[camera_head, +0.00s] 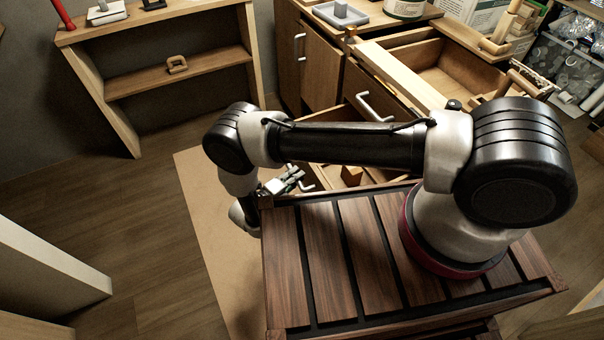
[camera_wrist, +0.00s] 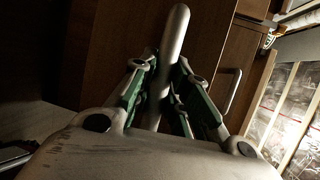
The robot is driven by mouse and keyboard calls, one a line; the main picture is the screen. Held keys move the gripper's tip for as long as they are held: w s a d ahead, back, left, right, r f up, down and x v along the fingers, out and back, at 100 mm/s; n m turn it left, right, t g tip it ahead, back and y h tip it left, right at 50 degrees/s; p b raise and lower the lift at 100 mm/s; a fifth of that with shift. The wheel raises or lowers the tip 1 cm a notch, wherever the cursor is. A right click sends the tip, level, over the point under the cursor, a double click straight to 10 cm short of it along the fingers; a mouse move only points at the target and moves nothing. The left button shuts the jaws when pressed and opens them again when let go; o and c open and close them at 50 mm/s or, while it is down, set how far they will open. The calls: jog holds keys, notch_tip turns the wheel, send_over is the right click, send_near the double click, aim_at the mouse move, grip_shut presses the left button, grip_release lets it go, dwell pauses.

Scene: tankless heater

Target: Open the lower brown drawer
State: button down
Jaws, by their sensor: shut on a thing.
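My gripper (camera_head: 285,183) reaches down in front of the brown cabinet, beyond the slatted wooden top. In the wrist view its two green-padded fingers (camera_wrist: 163,92) are closed around a rounded metal bar handle (camera_wrist: 176,45). Behind that handle is a brown wood front (camera_wrist: 212,50). In the head view a pale handle end (camera_head: 307,187) shows beside the fingers. Light wood drawer parts (camera_head: 352,176) show low down behind my arm, which hides most of the lower drawer. How far it stands out I cannot tell.
A second handle (camera_wrist: 232,92) lies right of my gripper in the wrist view. An upper drawer (camera_head: 455,80) is open, and another handle (camera_head: 375,106) sits on a brown front. A low shelf (camera_head: 175,75) stands at left. Floor is clear left of my gripper.

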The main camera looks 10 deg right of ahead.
jog(key=shift+s+a, duration=0.15)
jog(key=shift+a, duration=0.35)
jog(key=shift+s+a, duration=0.15)
jog(key=shift+a, duration=0.35)
jog(key=c, duration=1.4)
grip_release()
jog(key=shift+o, duration=0.2)
jog(key=v, duration=1.2)
